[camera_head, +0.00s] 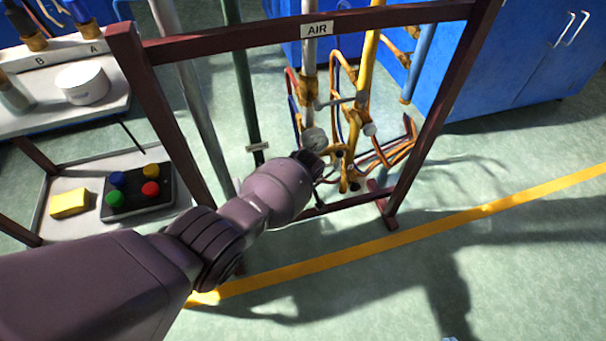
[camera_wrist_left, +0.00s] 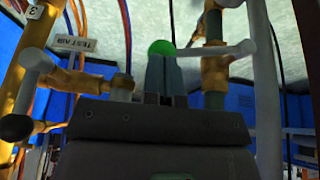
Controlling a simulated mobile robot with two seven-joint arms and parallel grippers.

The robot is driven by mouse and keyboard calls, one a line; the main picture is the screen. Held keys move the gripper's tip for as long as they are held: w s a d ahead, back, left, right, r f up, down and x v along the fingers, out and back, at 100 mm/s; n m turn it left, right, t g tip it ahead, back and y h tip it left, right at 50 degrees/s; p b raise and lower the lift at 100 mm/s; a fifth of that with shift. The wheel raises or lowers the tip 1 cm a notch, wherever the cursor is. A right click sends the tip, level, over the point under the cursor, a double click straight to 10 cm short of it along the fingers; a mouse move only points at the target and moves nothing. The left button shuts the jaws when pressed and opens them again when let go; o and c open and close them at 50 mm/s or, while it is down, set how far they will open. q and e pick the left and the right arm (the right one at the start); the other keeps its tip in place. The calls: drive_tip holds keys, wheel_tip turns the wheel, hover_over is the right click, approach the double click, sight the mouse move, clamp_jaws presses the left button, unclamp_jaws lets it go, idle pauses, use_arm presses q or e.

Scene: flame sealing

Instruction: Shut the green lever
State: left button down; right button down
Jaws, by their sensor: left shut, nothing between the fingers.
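The green lever shows in the left wrist view as a green ball knob (camera_wrist_left: 160,47) on a pale, roughly horizontal arm (camera_wrist_left: 232,48) that crosses a brass valve fitting (camera_wrist_left: 214,72). My left gripper (camera_wrist_left: 165,68) is shut and empty, its fingertips overlapping the lower side of the knob in the picture; I cannot tell whether they touch it. In the head view my left arm reaches from the lower left to the pipe rack (camera_head: 310,30), and its wrist mostly hides the gripper. I cannot pick out the green lever there.
A brass fitting (camera_wrist_left: 118,86) and a pale lever with a black knob (camera_wrist_left: 16,127) stand left of the gripper in the wrist view. A button box (camera_head: 140,207) sits left; open floor lies right.

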use_arm(q)
drive_tip(key=shift+w+d+f+g+y+b, duration=0.15)
drive_tip(key=shift+d+f+y+b, duration=0.1)
drive_tip(key=shift+f+y+b, duration=0.5)
drive_tip(key=shift+d+f+g+y+b, duration=0.2)
drive_tip(key=shift+f+b, duration=0.3)
drive_tip(key=shift+f, duration=0.45)
use_arm(e)
drive_tip(key=shift+w+a+n+t, duration=0.3)
drive_tip(key=shift+w+a+n, duration=0.15)
drive_tip(key=shift+w, duration=0.2)
use_arm(q)
drive_tip(key=shift+f, duration=0.1)
drive_tip(key=shift+d, duration=0.1)
use_arm(e)
drive_tip(key=shift+w+a+r, duration=0.1)
drive_tip(key=shift+w+r, duration=0.15)
drive_tip(key=shift+f, duration=0.15)
